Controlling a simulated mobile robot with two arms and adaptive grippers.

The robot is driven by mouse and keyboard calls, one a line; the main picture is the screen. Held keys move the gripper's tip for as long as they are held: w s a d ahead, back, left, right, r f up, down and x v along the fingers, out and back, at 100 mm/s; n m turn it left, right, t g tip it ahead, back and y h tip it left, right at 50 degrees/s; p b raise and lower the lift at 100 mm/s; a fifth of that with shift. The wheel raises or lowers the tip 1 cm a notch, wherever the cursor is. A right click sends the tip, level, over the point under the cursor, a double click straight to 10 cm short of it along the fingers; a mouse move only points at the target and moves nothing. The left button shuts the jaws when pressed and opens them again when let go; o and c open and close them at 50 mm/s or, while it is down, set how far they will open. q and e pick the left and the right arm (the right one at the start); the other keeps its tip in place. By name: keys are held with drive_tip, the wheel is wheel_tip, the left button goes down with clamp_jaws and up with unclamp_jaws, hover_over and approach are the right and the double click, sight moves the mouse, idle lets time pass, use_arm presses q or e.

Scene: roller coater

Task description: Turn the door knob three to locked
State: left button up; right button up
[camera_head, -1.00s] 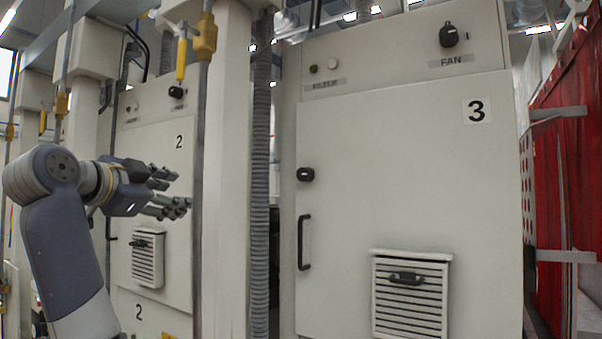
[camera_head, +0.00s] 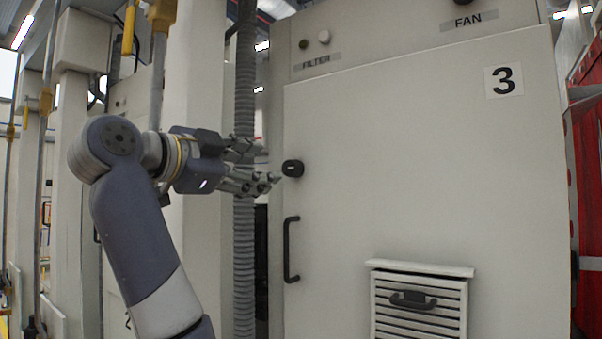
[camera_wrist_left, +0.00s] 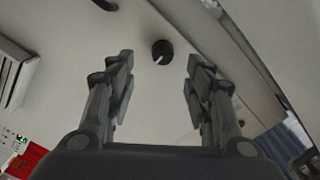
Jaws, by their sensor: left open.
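The black door knob (camera_head: 293,168) sits on the left edge of the cream cabinet door marked 3 (camera_head: 430,180), above the black door handle (camera_head: 290,249). My left gripper (camera_head: 276,165) is open, with its fingertips close to the knob's left side in the head view. In the left wrist view the knob (camera_wrist_left: 162,51) shows ahead, between and beyond the two open fingers, with a light pointer mark on it. I cannot tell whether a finger touches it; the fingers seem apart from it. My right gripper is not in view.
A vented box with a handle (camera_head: 418,299) sticks out low on the door. A grey corrugated hose (camera_head: 244,270) and a pale column (camera_head: 190,80) stand left of the cabinet, near my left arm.

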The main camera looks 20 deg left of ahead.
sight(287, 168)
use_arm(q)
drive_tip(key=p+x, duration=0.1)
drive_tip(key=x, duration=0.1)
drive_tip(key=p+x, duration=0.2)
drive_tip(key=r+p+x, duration=0.1)
drive_tip(key=p+x, duration=0.1)
drive_tip(key=shift+d, duration=0.1)
drive_tip(key=shift+p+x, duration=0.45)
drive_tip(key=shift+x, duration=0.75)
drive_tip(key=shift+w+f, duration=0.2)
drive_tip(key=shift+w, duration=0.1)
drive_tip(key=shift+c, duration=0.6)
drive_tip(key=c, duration=1)
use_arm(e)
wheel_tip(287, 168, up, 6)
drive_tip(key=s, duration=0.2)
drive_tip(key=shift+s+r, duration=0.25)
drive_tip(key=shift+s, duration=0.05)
